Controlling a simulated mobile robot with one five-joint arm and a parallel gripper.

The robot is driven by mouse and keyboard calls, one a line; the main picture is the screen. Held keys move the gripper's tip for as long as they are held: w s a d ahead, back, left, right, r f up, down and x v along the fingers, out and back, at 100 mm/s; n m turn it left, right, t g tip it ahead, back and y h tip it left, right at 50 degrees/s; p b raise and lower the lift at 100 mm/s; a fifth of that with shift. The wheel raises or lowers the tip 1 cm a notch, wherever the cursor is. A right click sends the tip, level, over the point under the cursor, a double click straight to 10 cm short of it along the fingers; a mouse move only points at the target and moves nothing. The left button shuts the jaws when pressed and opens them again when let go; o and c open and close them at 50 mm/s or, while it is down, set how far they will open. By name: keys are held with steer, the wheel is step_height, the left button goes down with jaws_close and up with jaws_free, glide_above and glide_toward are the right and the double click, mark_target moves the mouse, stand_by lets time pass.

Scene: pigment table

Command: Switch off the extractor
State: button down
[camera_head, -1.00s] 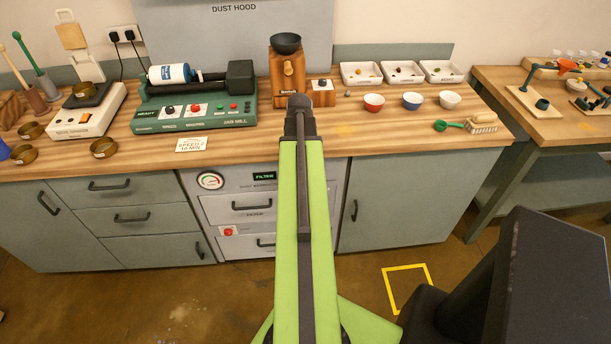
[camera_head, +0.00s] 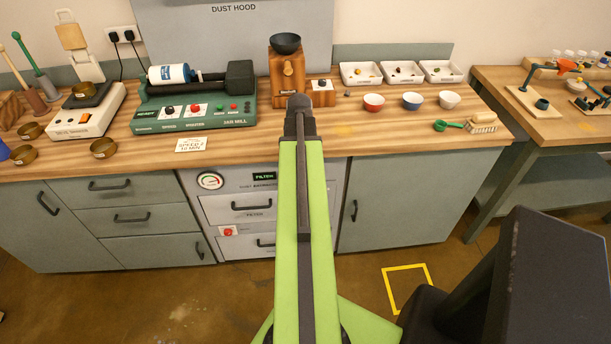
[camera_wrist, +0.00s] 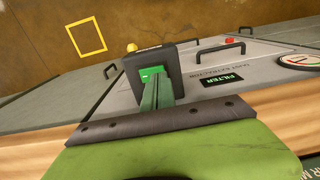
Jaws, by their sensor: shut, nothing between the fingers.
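The dust extractor (camera_head: 302,214) is a pale grey unit under the bench, with a round gauge (camera_head: 210,181), a lit green FILTER display (camera_head: 264,176) and drawer handles. In the wrist view the extractor panel (camera_wrist: 205,85) shows with the FILTER display and a small red part (camera_wrist: 230,40) beyond a handle. My gripper (camera_head: 299,104) is shut and empty, at the far end of my green arm, over the bench's front.
On the bench stand a green jar mill (camera_head: 195,105), a wooden grinder (camera_head: 287,75), white trays (camera_head: 361,82) and small bowls (camera_head: 373,108). Grey cupboards flank the extractor. A yellow square (camera_head: 408,288) marks the floor. Floor before the extractor is open left of my arm.

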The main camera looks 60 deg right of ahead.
steer(key=shift+f+b, duration=0.95)
stand_by(0.5)
steer(key=shift+r, duration=0.1)
step_height(320, 180, up, 7)
steer(key=p, duration=0.7)
steer(key=shift+w, duration=0.1)
steer(key=w+a+n, duration=0.6)
steer(key=w+a, duration=1.3)
steer(key=a, duration=0.3)
steer(key=w+a+n, duration=0.2)
steer(key=a+n, duration=0.2)
steer(key=a, duration=2.4)
steer(key=shift+w+n, duration=0.2)
steer(key=shift+n, duration=0.2)
